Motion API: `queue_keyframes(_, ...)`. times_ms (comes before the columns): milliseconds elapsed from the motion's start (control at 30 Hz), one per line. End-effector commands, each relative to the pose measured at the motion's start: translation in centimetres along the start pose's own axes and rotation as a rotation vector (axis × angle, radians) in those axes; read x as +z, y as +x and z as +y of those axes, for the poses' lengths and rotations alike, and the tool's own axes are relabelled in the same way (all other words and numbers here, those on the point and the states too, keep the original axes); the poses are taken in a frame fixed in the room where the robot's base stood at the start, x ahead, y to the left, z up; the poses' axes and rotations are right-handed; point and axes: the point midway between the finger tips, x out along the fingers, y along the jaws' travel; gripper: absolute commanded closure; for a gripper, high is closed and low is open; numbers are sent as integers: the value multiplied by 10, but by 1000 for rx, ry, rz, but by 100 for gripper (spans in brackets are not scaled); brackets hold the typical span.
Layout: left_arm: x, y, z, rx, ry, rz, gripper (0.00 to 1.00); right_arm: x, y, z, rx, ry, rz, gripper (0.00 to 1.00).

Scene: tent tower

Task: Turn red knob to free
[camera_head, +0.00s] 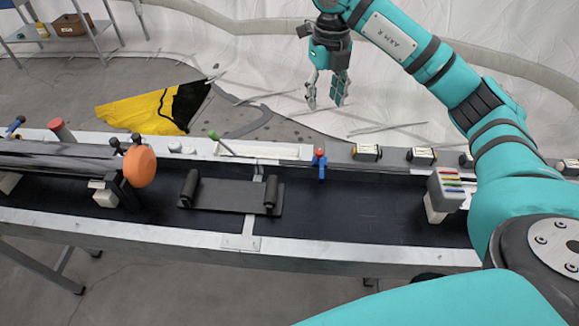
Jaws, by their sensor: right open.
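A small red knob (319,153) stands on a blue bracket (321,168) at the far rim of the long black-floored bench, near the middle. A larger red cylinder-shaped piece (61,130) stands at the far left of the same rim. I cannot tell for sure which of the two the task means. My right gripper (325,100) hangs with fingers down, open and empty, above and behind the small red knob, apart from it. My left gripper does not show.
An orange disc (140,166) is at the end of a grey roll (60,157) on the left. A black plate with rollers (228,195) lies mid-bench. A green-tipped lever (214,135) and small boxes (367,152) line the far rim. A pen holder (444,190) stands right.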

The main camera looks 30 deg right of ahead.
Motion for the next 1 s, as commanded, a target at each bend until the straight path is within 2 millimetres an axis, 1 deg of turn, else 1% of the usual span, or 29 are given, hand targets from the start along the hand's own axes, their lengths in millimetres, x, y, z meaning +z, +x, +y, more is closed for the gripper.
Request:
queue_keyframes(33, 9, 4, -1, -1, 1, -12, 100, 0, 0, -7, 2, 24, -2, 55)
queue_keyframes(100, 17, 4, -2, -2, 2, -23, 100, -1, 1, -10, 3, 36, 0, 55)
queue_keyframes(167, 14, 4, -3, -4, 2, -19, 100, -2, 6, -9, 4, 36, 3, 55)
queue_keyframes(267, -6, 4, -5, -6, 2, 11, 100, -2, 21, -8, 4, 34, 5, 55)
queue_keyframes(300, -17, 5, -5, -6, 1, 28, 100, -2, 29, -8, 4, 35, 5, 55)
queue_keyframes(367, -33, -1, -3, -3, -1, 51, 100, -2, 38, -9, 2, 35, 5, 55)
queue_keyframes(400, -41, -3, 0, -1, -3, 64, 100, -2, 47, -9, 1, 34, 6, 55)
queue_keyframes(500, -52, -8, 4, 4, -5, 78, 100, -2, 69, -8, 2, 34, 6, 55)
queue_keyframes(567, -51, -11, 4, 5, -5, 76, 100, -3, 83, -8, 2, 34, 6, 55)
queue_keyframes(633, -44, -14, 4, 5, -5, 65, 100, -2, 98, -8, 2, 34, 7, 55)
queue_keyframes(833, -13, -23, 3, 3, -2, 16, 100, -2, 138, -8, 3, 33, 4, 55)
queue_keyframes(900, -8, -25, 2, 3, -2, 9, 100, -2, 148, -8, 2, 33, 2, 55)
queue_keyframes(1000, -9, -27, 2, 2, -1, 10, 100, -1, 160, -8, 3, 33, 2, 55)
